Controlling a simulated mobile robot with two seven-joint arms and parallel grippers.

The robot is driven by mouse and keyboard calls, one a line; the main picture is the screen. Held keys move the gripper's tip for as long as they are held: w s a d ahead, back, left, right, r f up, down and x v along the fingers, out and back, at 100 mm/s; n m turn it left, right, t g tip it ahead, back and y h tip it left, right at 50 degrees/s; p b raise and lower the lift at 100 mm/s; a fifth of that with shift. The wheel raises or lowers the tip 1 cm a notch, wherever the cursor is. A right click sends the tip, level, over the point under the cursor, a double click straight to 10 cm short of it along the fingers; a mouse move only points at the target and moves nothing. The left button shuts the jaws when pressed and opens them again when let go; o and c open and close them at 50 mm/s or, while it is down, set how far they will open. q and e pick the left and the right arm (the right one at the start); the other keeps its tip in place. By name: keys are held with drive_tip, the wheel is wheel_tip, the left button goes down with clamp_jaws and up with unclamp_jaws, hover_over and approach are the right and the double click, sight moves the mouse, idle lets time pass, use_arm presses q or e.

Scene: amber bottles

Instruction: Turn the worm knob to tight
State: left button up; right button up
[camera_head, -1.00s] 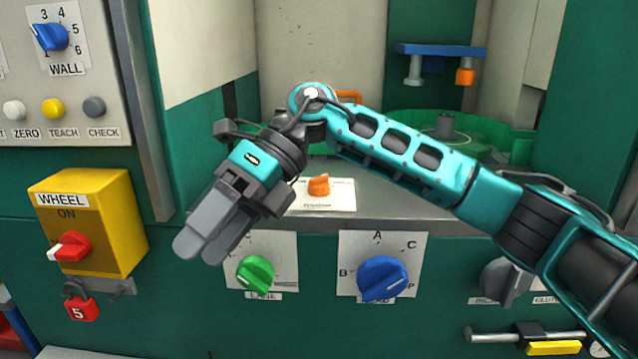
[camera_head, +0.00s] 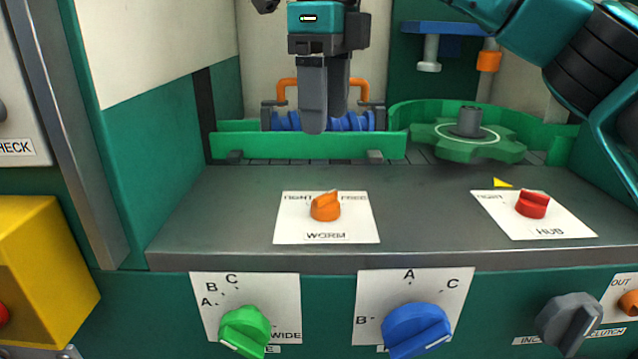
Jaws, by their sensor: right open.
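The worm knob (camera_head: 325,207) is a small orange knob on a white plate (camera_head: 290,232) marked WORM, with TIGHT at upper left and FREE at upper right. Its raised grip leans up and to the right, toward FREE. My right gripper (camera_head: 324,105) points down above the grey ledge, higher in the picture than the knob and apart from it. Its fingers show nearly edge-on, one partly behind the other; it is open with nothing seen between them. My left gripper is out of view.
A red HUB knob (camera_head: 532,204) sits on the same grey ledge (camera_head: 430,215) at right. Behind are a blue worm (camera_head: 355,122), a green guard (camera_head: 260,146) and a green wheel (camera_head: 465,145). A green knob (camera_head: 245,330) and blue knob (camera_head: 415,330) are below.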

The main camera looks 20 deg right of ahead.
sight(326, 194)
drive_tip(key=f, duration=0.3)
drive_tip(key=f+b, duration=0.1)
drive_tip(key=f, duration=0.3)
drive_tip(key=f+b, duration=0.1)
drive_tip(key=f, duration=0.3)
drive_tip(key=shift+s, duration=0.25)
drive_tip(key=shift+f+b, duration=0.35)
drive_tip(key=shift+f, duration=0.25)
drive_tip(key=shift+c, duration=0.2)
drive_tip(key=c, duration=1)
